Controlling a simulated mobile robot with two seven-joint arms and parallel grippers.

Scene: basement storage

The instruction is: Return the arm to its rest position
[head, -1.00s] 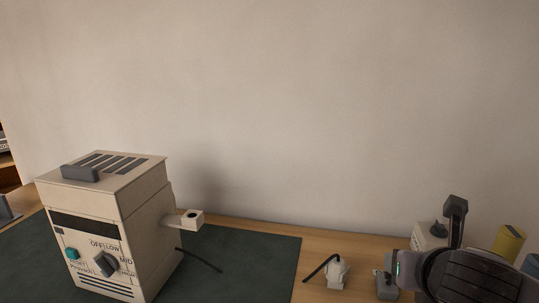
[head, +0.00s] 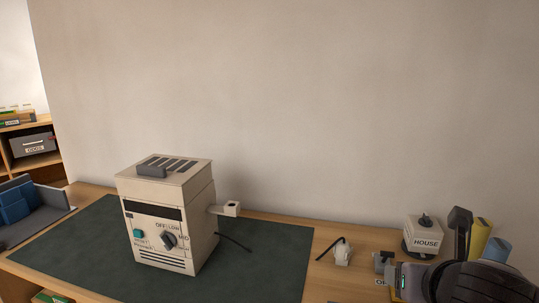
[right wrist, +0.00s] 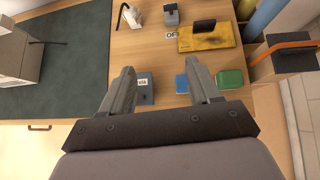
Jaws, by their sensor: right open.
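My right arm comes in at the lower right of the head view, and its gripper fingers are hidden there. In the right wrist view my right gripper (right wrist: 160,82) is open, with two grey fingers apart above the wooden bench (right wrist: 130,50). Nothing is held between them. A small grey-blue box with a label (right wrist: 145,90) lies below, beside the left finger. A small blue block (right wrist: 182,84) and a green box (right wrist: 230,79) lie near the right finger. My left gripper is not in view.
A beige heater-like unit with a dial (head: 165,215) stands on a dark green mat (head: 75,245). A white plug (head: 342,255) and a white unit marked HOUSE (head: 424,232) stand to its right. A yellow panel (right wrist: 209,37) lies on the bench. An orange-handled bin (right wrist: 285,50) is at the right.

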